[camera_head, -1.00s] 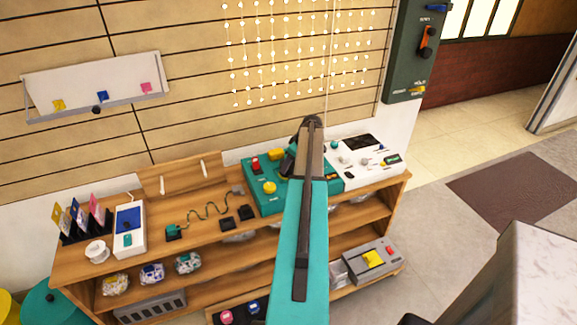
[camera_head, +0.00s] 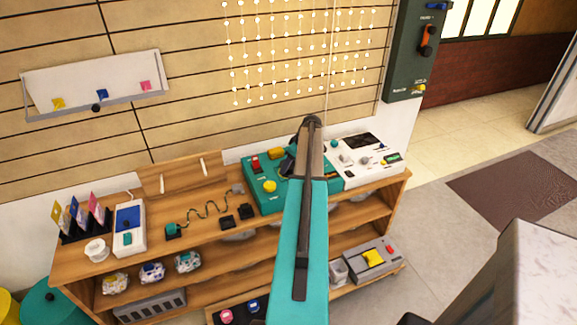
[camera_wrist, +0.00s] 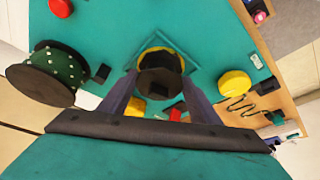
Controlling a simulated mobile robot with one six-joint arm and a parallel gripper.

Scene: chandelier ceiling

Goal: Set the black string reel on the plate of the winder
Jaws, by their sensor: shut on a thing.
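The winder (camera_head: 262,178) is a teal panel on the shelf top, and it fills much of the wrist view (camera_wrist: 215,45). In the wrist view, my gripper (camera_wrist: 160,92) is over it, shut on a dark, roughly eight-sided piece that I take for the black string reel (camera_wrist: 160,83). A yellow ring (camera_wrist: 157,51) shows behind the held piece, inside a teal square outline that may be the plate. I cannot tell whether the piece touches it. In the head view my arm hides the fingers and the held piece.
A larger black spool with green, white-dotted winding (camera_wrist: 60,67) stands left in the wrist view. A yellow knob (camera_wrist: 235,84) and red button (camera_wrist: 61,7) rise from the panel. A white console (camera_head: 365,165) adjoins the winder. Small devices crowd the wooden shelf (camera_head: 190,248).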

